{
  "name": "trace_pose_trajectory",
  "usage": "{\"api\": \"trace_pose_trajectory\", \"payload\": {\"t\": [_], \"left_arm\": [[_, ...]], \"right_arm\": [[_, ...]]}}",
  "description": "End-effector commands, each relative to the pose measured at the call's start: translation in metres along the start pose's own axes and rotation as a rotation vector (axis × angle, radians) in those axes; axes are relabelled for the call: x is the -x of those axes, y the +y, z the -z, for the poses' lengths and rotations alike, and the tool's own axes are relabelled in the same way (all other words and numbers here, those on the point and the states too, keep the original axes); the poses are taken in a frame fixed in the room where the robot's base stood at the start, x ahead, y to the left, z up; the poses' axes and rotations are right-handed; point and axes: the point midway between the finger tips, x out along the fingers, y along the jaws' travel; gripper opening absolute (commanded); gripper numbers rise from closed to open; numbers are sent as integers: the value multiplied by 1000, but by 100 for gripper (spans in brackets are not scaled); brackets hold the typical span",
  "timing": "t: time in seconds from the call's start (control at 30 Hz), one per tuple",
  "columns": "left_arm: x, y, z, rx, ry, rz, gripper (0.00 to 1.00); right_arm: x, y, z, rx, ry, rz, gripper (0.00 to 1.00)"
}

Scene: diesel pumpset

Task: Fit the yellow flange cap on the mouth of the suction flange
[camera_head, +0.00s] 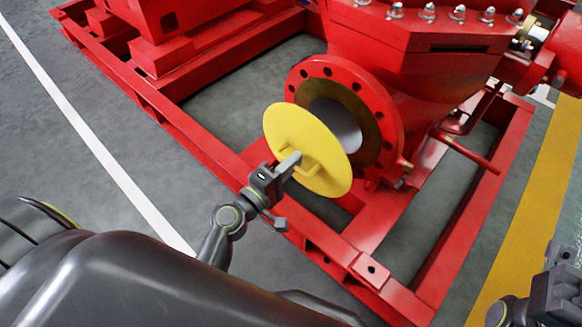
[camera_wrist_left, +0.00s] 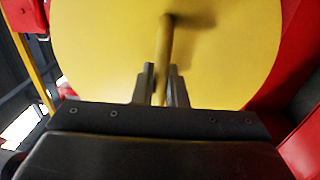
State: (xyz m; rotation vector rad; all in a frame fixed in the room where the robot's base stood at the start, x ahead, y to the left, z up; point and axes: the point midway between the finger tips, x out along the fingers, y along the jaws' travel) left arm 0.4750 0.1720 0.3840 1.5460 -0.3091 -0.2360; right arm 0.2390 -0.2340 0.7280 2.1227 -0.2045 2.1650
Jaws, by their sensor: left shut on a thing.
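The yellow flange cap (camera_head: 308,137) is a round disc with a bar handle on its near face. My left gripper (camera_head: 292,163) is shut on that handle and holds the cap up. In the left wrist view the cap (camera_wrist_left: 100,50) fills most of the picture, with the handle between the two fingers (camera_wrist_left: 160,85). The red suction flange (camera_head: 372,92) has a ring of bolt holes and an open mouth (camera_head: 338,122). The cap is in front of it, to the lower left, and overlaps part of the mouth. My right gripper (camera_head: 555,285) is partly in view at the lower right; its fingertips cannot be made out.
The red pump body (camera_head: 400,60) rises behind the flange. Red base-frame beams (camera_head: 375,235) run below and around it. A small red pipe (camera_head: 470,155) sticks out right of the flange. Grey floor (camera_head: 60,150) lies open at the left.

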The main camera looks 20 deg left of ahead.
Motion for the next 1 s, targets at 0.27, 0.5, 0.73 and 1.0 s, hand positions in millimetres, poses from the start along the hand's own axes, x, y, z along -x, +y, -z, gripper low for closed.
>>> {"api": "trace_pose_trajectory", "payload": {"t": [0.27, 0.5, 0.73, 1.0], "left_arm": [[-31, 3, 0, 2, -1, -4, 0], [-49, 2, 0, 1, -1, -3, 0], [-56, 1, 0, 0, 0, -3, 0], [-56, 1, 0, 1, 0, -2, 0]], "right_arm": [[-5, 0, 1, -6, 0, 7, 44], [-4, 0, 1, -6, -3, 11, 44], [-3, 0, 1, -5, -7, 11, 44], [-3, 0, 1, -5, -8, 11, 44]]}}
